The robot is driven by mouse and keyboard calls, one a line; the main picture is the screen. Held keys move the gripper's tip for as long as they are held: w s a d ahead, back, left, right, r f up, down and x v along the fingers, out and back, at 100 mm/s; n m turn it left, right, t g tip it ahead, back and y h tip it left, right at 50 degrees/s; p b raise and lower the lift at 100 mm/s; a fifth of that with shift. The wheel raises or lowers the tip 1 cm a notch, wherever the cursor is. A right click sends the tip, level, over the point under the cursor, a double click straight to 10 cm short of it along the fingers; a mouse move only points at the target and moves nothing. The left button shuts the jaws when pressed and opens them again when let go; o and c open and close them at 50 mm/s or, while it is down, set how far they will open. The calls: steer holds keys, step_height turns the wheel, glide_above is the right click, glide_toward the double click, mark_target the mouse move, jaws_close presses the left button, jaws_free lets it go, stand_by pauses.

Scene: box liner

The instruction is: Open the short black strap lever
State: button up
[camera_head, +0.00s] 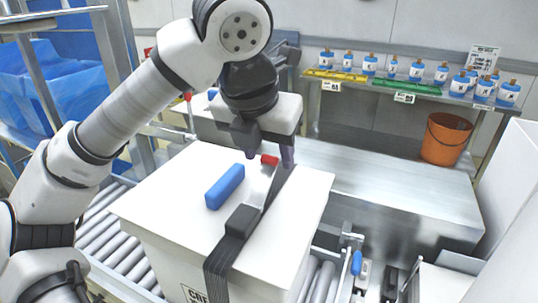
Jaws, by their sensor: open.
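A white box (155,205) stands on the roller conveyor, with a dark strap (220,272) running over its top and down the front side. A short black lever or buckle block (241,222) sits on the strap near the front edge of the lid. My gripper (268,155) is over the back part of the lid, fingers pointing down and apart, close to the strap's far end and a small red piece (269,160). It is behind the black lever and does not touch it. Whether a finger touches the strap cannot be told.
A blue bar (225,187) lies on the lid left of the strap. Rollers (100,232) run left of the box. A metal bench (400,200) is to the right, with an orange bucket (446,138). A shelf (350,78) behind holds several blue-and-white bottles.

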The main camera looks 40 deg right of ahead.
steer(key=shift+x, duration=1.2)
jaws_close()
